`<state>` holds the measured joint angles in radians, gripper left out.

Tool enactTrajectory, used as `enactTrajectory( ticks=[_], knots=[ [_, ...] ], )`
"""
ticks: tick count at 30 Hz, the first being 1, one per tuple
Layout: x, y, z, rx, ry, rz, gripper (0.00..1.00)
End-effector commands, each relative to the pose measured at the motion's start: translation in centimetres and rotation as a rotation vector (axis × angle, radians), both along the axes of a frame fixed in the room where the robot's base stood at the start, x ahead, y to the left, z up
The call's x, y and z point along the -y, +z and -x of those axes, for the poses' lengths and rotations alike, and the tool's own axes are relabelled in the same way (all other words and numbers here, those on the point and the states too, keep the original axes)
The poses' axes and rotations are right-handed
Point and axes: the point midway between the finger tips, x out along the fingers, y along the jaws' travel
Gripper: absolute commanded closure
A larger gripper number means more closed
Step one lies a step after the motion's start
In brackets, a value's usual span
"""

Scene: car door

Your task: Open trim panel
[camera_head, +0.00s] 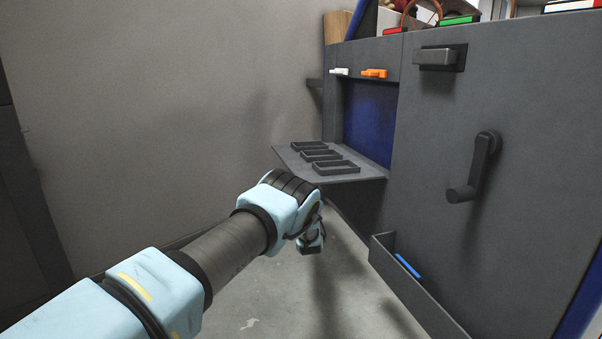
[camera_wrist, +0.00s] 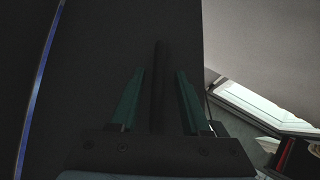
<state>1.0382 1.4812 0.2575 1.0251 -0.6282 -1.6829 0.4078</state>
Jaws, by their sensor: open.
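In the head view, a grey flap panel (camera_head: 298,163) lies folded out roughly level from the dark grey door unit (camera_head: 430,185). A blue recess (camera_head: 370,120) shows above and behind it. My gripper (camera_head: 312,240) is below the flap's front edge, pointing down, partly hidden by my own wrist. In the wrist view my gripper (camera_wrist: 160,100) is open, with green fingers spread on either side of a thin dark bar (camera_wrist: 160,75). A dark flat surface (camera_wrist: 100,50) fills most of that view. I cannot tell whether the fingers touch the bar or which part it belongs to.
Three shallow dark trays sit on the flap. White (camera_head: 340,71) and orange (camera_head: 374,73) clips are above the recess. A crank handle (camera_head: 475,168), a pull handle (camera_head: 436,58) and a low door pocket (camera_head: 410,280) stick out to the right. Floor left is clear.

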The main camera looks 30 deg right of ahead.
Motion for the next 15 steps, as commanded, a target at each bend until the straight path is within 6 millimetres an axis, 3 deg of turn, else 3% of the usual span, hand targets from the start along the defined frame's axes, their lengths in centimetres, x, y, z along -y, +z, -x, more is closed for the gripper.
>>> enactTrajectory(
  ticks=[7,15],
  knots=[
    [-0.3,-0.9,1.0,-0.001,-0.001,-0.002,0.53],
    [-1.8,-4.6,4.5,-0.002,-0.001,-0.003,0.53]
  ],
)
